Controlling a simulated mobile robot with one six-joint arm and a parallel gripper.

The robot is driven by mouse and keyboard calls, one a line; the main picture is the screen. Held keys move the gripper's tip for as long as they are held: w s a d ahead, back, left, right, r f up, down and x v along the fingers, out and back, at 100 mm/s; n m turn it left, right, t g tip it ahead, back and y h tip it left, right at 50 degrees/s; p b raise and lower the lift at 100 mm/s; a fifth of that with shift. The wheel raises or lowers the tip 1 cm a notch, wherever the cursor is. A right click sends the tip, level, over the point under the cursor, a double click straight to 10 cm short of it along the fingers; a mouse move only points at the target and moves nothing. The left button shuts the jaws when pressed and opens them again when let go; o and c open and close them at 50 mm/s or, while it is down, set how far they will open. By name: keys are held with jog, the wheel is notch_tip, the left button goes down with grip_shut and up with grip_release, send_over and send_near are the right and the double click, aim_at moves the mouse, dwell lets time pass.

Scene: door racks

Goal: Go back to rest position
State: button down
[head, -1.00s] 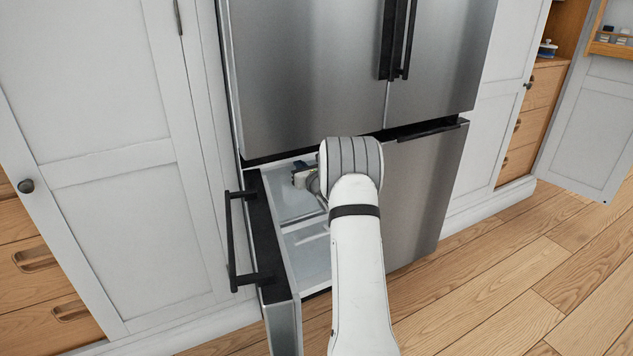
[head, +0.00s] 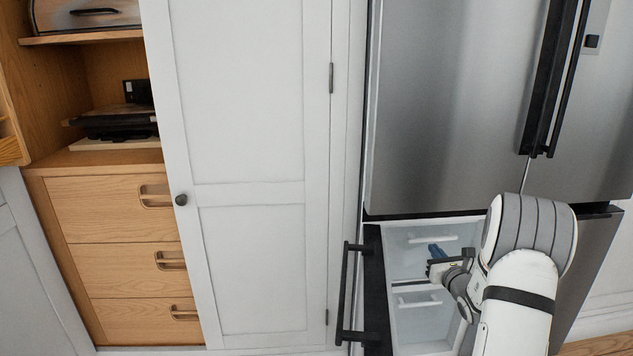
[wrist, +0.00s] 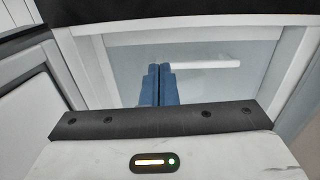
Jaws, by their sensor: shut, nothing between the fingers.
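My gripper (head: 436,256) is in front of the open lower-left compartment of the steel fridge (head: 450,110). In the wrist view its two blue fingers (wrist: 159,85) are pressed together with nothing between them. Beyond the fingers, a clear drawer front with a white handle (wrist: 205,65) shows. In the head view the fridge's lower-left door (head: 374,285) stands open, with its black bar handle (head: 346,290) facing left. Inside are clear drawers with white handles (head: 420,302). My arm hides the right part of this compartment.
A white cupboard door (head: 250,150) with a dark knob stands left of the fridge. Farther left are wooden drawers (head: 110,210) and a shelf with dark items (head: 115,122). The open fridge door juts out close to my arm's left. Wooden floor (head: 605,345) shows at lower right.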

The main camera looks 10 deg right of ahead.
jog(key=s+a+r+n+g+y+p, duration=0.1)
jog(key=a+r+n+y+p, duration=0.1)
jog(key=a, duration=0.4)
jog(key=s+a+r+n+g+y+p, duration=0.1)
jog(key=a+r+n+g+y+p, duration=0.1)
jog(key=a+r+n, duration=0.3)
jog(key=s+a+r+n+g+y+p, duration=0.1)
jog(key=s+a+r+n+y+p, duration=0.1)
jog(key=a+r+n+y, duration=0.2)
jog(key=shift+s+a+r+g+y+p, duration=0.1)
jog(key=shift+a+r+g+y+p, duration=0.1)
jog(key=shift+a+r, duration=0.7)
jog(key=shift+a+r+g+y+p, duration=0.1)
jog(key=shift+a+r+p, duration=0.1)
jog(key=shift+a+r, duration=0.7)
jog(key=s+a+r+n+g+p, duration=0.4)
jog(key=s+a+n, duration=0.1)
jog(key=s, duration=0.2)
jog(key=s+a+r+n+g+h+p, duration=0.1)
jog(key=s+a+r+n+g+p, duration=0.25)
jog(key=s+a+n, duration=0.35)
jog(key=s+a+r+n+g+p, duration=0.3)
jog(key=s+n+p, duration=0.1)
jog(key=s, duration=0.4)
jog(key=s+d+r+n+h+p, duration=0.6)
jog(key=s+r+n+h, duration=0.1)
jog(key=s, duration=0.3)
jog(key=shift+s+d+n+h+p, duration=0.25)
jog(key=shift+n+h+p, duration=0.1)
jog(key=shift+n, duration=0.55)
